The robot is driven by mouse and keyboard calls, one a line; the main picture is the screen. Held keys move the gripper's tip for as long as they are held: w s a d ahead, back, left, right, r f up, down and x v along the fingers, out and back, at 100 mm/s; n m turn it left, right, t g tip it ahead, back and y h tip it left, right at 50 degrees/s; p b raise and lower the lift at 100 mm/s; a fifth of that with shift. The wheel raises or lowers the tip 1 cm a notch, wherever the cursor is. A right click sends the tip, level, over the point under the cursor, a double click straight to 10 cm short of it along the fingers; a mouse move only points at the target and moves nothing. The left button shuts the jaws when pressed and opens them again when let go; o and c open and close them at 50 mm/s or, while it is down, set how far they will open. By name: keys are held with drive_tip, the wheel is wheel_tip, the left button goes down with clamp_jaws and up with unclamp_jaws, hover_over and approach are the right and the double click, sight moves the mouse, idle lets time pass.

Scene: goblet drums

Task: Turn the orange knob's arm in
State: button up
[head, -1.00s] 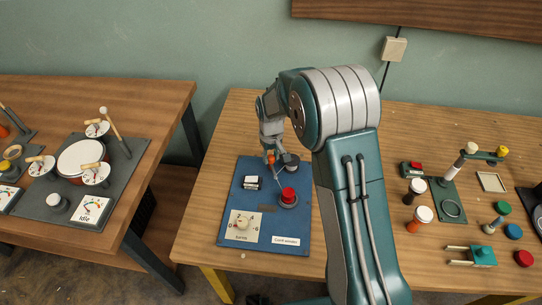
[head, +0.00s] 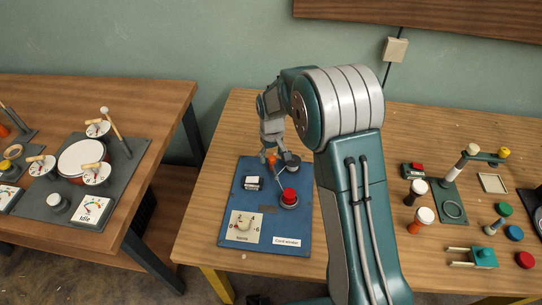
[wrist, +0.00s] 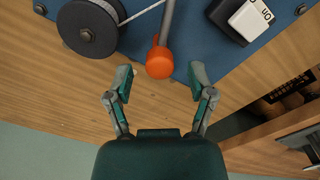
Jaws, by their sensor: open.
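The orange knob (wrist: 159,62) sits on the end of a grey rod arm (wrist: 167,20) over the edge of the blue board (wrist: 195,40) in the wrist view. My gripper (wrist: 160,82) is open, with one finger on each side of the knob and a gap on both sides. The knob (head: 272,160) also shows small in the head view, just below my gripper (head: 273,150). A dark reel (wrist: 88,27) stands left of the rod in the wrist view, with a pale cord running from it towards the rod.
The blue board (head: 231,205) also carries a white switch (head: 252,183), a red button (head: 289,195) and a dial panel (head: 243,227). Bare wood (head: 215,165) lies left of it. A drum board (head: 120,185) is on the left table; several small objects stand at right.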

sight(271, 157)
wheel_tip(271, 157, up, 11)
idle(0.3)
drive_tip(key=shift+a, duration=0.1)
drive_tip(key=s+d+r+m+t, duration=0.1)
drive_tip(key=s+d+r, duration=0.3)
drive_tip(key=s+r, duration=0.3)
drive_tip(key=s+d+r+m+t, duration=0.1)
drive_tip(key=s+d+r+t, duration=0.15)
drive_tip(key=s+r, duration=0.4)
drive_tip(key=s+d+m+t, duration=0.1)
drive_tip(key=s+d, duration=0.1)
drive_tip(key=s, duration=0.6)
drive_tip(key=s+d+m+t, duration=0.1)
drive_tip(key=s+d+m, duration=0.1)
drive_tip(key=s, duration=0.6)
drive_tip(key=shift+s+d, duration=0.35)
drive_tip(key=shift+d, duration=0.05)
